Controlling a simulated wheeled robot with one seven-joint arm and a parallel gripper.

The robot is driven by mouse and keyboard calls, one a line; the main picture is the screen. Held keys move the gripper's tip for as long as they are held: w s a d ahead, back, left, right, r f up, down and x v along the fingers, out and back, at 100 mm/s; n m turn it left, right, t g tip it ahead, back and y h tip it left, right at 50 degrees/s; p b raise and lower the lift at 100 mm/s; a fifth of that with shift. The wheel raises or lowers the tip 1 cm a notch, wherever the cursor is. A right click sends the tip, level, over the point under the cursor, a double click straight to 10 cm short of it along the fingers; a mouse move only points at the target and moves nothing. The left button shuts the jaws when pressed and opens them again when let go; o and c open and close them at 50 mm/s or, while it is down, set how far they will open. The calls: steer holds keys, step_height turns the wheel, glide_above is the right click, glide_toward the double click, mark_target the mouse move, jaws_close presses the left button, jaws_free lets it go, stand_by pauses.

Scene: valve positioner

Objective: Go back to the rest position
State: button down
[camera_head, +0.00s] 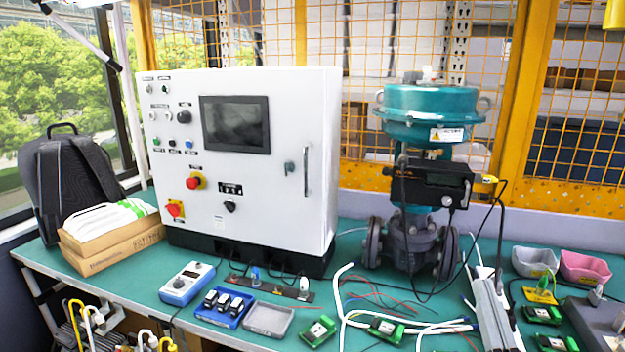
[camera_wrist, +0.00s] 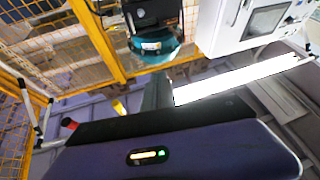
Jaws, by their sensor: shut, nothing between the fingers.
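My gripper is not visible in the head view, and I cannot make out its fingers in the wrist view. The head view shows a control valve with a teal actuator (camera_head: 431,103) and a black positioner (camera_head: 432,185) standing on the green bench (camera_head: 140,275). A white control cabinet (camera_head: 290,195) stands to its left. The wrist view is turned upside down. It shows the teal actuator (camera_wrist: 156,45) at the top and the cabinet (camera_wrist: 245,20) at the upper right, both at a distance. Nothing is seen held.
Pink (camera_head: 584,267) and grey (camera_head: 534,261) bins are at the right. A yellow mesh fence (camera_head: 395,55) stands behind.

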steer(key=s+a+f+g, duration=0.1)
steer(key=s+f+g, duration=0.1)
steer(key=s+f, duration=0.4)
steer(key=s+a+f+g+y, duration=0.1)
steer(key=s+f, duration=0.6)
steer(key=s, duration=1)
steer(key=s+a+f+g+y, duration=0.1)
steer(key=s+f+g, duration=0.4)
steer(key=s, duration=0.7)
step_height(320, 180, down, 2)
steer(key=shift+a+f+p, duration=0.1)
steer(key=shift+a+p, duration=0.25)
steer(key=shift+a, duration=0.45)
